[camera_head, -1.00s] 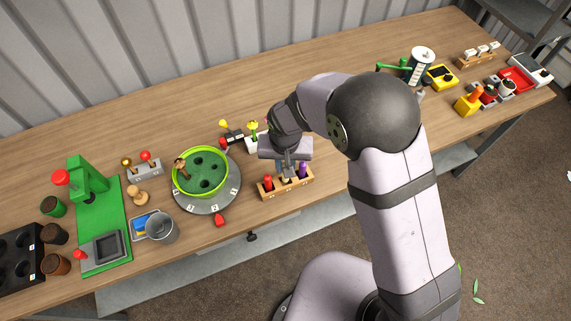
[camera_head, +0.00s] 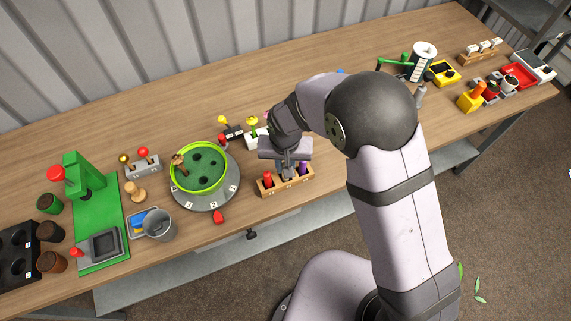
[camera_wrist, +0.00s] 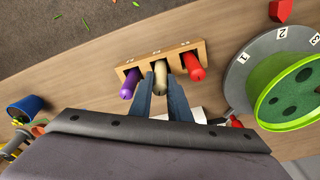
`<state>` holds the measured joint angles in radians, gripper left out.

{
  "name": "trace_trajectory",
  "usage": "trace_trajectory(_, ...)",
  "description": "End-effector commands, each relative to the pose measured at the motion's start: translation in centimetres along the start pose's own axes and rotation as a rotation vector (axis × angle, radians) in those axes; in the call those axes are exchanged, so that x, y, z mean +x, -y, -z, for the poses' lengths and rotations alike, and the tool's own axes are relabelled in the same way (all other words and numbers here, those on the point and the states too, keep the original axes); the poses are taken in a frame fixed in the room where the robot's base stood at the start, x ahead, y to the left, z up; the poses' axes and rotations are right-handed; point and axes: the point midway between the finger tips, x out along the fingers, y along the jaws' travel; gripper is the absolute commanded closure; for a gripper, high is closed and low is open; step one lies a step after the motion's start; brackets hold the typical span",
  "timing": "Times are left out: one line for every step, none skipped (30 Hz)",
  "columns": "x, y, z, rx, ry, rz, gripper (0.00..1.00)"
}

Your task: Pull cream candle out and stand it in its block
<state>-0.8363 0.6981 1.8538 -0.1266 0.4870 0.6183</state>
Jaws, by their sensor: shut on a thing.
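The cream candle (camera_wrist: 160,72) shows in the wrist view in the middle slot of a wooden block (camera_wrist: 182,50), between a purple candle (camera_wrist: 130,84) and a red candle (camera_wrist: 193,68). My gripper (camera_wrist: 162,80) is shut on the cream candle, with a blue finger on either side of it. In the head view my gripper (camera_head: 287,172) is over the middle of the wooden block (camera_head: 272,190) and hides the cream candle. The red candle (camera_head: 267,180) and purple candle (camera_head: 303,169) stand at either side. I cannot tell whether the cream candle is lifted.
A green bowl (camera_head: 219,184) with dark holes sits on a grey numbered disc (camera_head: 206,203) left of the block. A red pointer (camera_head: 218,217) lies in front of the disc. Potted flowers (camera_head: 254,137) stand behind the block. The table right of my arm is partly clear.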

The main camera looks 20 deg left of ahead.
Motion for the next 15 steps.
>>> trace_trajectory(0.21,0.01,-0.01,0.0,0.0,0.0,1.0)
trace_trajectory(0.28,0.0,-0.02,0.0,0.0,0.0,1.0)
trace_trajectory(0.36,0.01,-0.03,0.0,0.0,0.0,1.0)
trace_trajectory(0.43,0.01,-0.04,0.0,0.0,0.0,1.0)
trace_trajectory(0.5,0.01,-0.05,0.0,0.0,0.0,1.0)
trace_trajectory(0.59,0.01,-0.06,0.0,0.0,0.0,1.0)
trace_trajectory(0.65,0.01,-0.07,0.0,0.0,0.0,1.0)
trace_trajectory(0.72,0.01,-0.07,0.0,0.0,0.0,1.0)
trace_trajectory(0.81,0.01,-0.09,0.0,0.0,0.0,1.0)
trace_trajectory(0.87,0.01,-0.09,0.0,0.0,0.0,1.0)
trace_trajectory(0.94,0.0,-0.1,0.0,0.0,0.0,1.0)
trace_trajectory(1.02,0.01,-0.11,0.0,0.0,0.0,1.0)
trace_trajectory(1.08,0.01,-0.12,0.0,0.0,0.0,1.0)
trace_trajectory(1.12,0.01,-0.12,0.0,0.0,0.0,1.0)
trace_trajectory(1.04,0.01,-0.1,0.0,-0.001,0.0,0.77)
